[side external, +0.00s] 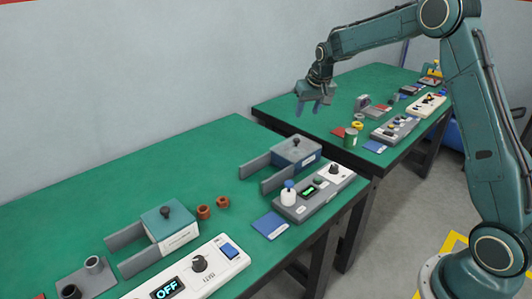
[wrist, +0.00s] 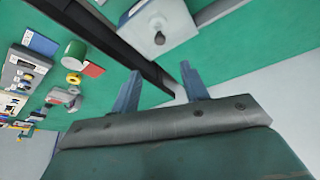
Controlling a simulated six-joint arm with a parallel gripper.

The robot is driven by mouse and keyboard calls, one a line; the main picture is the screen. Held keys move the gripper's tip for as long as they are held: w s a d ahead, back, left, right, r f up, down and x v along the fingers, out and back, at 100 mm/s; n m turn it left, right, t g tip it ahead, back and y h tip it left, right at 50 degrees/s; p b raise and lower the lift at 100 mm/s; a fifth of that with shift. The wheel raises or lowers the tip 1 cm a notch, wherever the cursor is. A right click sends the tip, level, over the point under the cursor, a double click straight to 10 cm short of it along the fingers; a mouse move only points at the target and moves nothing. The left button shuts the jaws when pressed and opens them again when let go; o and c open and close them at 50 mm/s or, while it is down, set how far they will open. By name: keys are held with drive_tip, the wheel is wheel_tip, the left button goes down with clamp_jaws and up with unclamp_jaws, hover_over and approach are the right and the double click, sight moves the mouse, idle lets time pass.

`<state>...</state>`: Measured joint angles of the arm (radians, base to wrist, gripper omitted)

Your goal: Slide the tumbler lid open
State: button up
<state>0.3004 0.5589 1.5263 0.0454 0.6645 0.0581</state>
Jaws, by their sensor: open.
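Two boxes with a knob on top and grey rails running out to the left stand on the near green table in the side view. One is a blue-bodied box with a grey lid (side external: 296,147); the other has a teal lid (side external: 165,218) and a white label too small to read. I cannot tell which is the tumbler. Both lids appear to cover their boxes. My gripper (side external: 314,108) is open and empty, high above the gap between the tables, apart from both boxes. In the wrist view my gripper's fingers (wrist: 160,88) are spread, and a grey knobbed lid (wrist: 158,35) shows beyond them.
Beside the boxes are a grey control panel (side external: 315,192), a white panel reading OFF (side external: 190,275), brown rings (side external: 204,211) and a blue card (side external: 270,226). The far table holds a green cylinder (side external: 350,138) and several devices. The near table's back left is clear.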

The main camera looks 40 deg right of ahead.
sight(297, 139)
drive_tip(key=shift+f, duration=0.15)
drive_tip(key=x, duration=1.3)
drive_tip(key=shift+w+f, duration=0.15)
drive_tip(key=shift+w, duration=0.05)
drive_tip(key=shift+c, duration=0.3)
drive_tip(key=shift+a, duration=0.1)
clamp_jaws()
